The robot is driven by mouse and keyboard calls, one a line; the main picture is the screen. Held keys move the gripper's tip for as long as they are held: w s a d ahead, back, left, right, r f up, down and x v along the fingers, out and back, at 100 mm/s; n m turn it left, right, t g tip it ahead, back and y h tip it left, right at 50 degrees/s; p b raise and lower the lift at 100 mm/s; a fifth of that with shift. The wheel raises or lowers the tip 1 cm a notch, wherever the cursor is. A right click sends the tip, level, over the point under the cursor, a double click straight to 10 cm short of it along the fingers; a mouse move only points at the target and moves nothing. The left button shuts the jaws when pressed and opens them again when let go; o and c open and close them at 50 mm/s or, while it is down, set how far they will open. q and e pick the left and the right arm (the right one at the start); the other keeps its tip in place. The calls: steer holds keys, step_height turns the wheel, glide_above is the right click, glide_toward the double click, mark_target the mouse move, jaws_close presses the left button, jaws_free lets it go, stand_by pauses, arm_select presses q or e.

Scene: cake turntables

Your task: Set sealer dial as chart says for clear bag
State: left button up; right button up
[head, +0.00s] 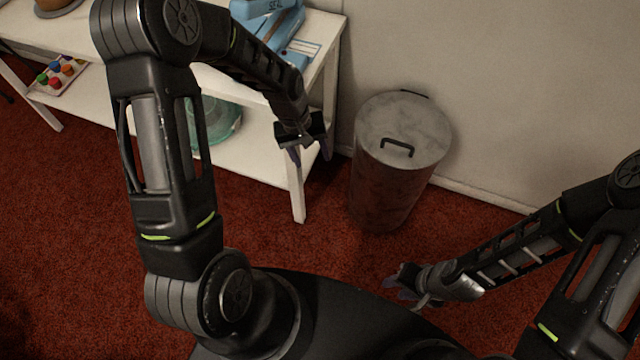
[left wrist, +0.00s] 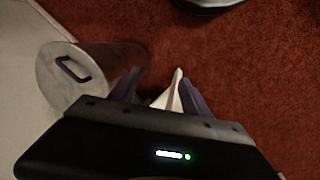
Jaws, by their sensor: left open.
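The light-blue sealer (head: 268,28) stands on the white table at the top edge of the head view, partly cut off and partly behind my left arm. Lettering reading "SEAL" shows on it; its dial cannot be made out. A white card (head: 304,47) with dark marks lies beside it, too small to read. I see no clear bag. My left gripper (head: 308,152) is open, pointing down by the table's front right corner, below the sealer. Its fingers also show in the left wrist view (left wrist: 160,92), with a white table part between them in the picture. My right gripper (head: 403,288) hangs low over the carpet; its jaw opening is unclear.
The white table (head: 318,60) has a lower shelf with a clear greenish bowl (head: 222,122) and a tray of coloured pots (head: 58,75). A grey lidded bin (head: 395,150) stands right of the table by the wall. Red carpet is open in front.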

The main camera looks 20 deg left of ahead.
arm_select(q)
steer(key=s+d+f+m, duration=0.1)
steer(key=s+d+f, duration=0.2)
steer(key=d+f, duration=0.1)
steer(key=shift+s+d+f+h, duration=0.2)
steer(key=shift+s+f+h, duration=0.1)
steer(key=shift+f, duration=0.15)
steer(key=shift+w, duration=0.15)
steer(key=s+d+f+m, duration=0.1)
steer(key=s+d+f, duration=0.2)
steer(key=s+d, duration=0.2)
steer(key=s+d+f+m+h, duration=0.1)
steer(key=s+d+f, duration=0.3)
steer(key=s, duration=0.6)
steer(key=shift+s+d+m, duration=0.3)
steer(key=shift+d+m, duration=0.3)
steer(key=shift+d, duration=0.3)
